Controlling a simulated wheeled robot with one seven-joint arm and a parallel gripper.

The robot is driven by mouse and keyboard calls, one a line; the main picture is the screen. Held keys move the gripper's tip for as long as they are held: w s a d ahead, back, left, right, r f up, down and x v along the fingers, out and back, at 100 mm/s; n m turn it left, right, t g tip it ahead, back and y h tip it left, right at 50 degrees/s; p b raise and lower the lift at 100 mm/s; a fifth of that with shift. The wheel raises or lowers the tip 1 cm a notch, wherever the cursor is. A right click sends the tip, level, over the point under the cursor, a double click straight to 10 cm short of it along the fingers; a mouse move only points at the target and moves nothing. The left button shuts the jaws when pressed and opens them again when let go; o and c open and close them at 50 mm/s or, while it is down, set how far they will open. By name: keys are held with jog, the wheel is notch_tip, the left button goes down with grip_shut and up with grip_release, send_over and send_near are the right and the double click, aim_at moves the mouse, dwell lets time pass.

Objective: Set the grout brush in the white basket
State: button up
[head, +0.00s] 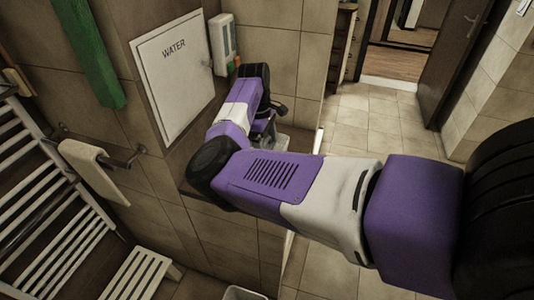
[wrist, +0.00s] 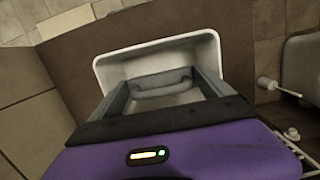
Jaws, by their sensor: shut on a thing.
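The white basket (wrist: 112,66) shows in the wrist view as an open container with a pale rim on a brown ledge. My gripper (wrist: 163,82) is over its opening, with grey fingers on both sides of a pale grey piece with a curved, handle-like shape (wrist: 160,92). I take this piece to be the grout brush; its bristles cannot be made out. My gripper is shut on it. I cannot tell how high it is above the basket floor. In the head view my arm hides most of my gripper (head: 266,132) and the basket.
The brown ledge (wrist: 70,82) runs along the tiled wall. A white panel marked WATER (head: 175,75) and a white dispenser (head: 223,45) are on the wall above. A towel rail with a towel (head: 98,168) and a slatted stool (head: 142,277) are at left. Tiled floor is open at right.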

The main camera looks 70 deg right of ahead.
jog(key=shift+f+p, duration=0.3)
jog(key=shift+f, duration=1.65)
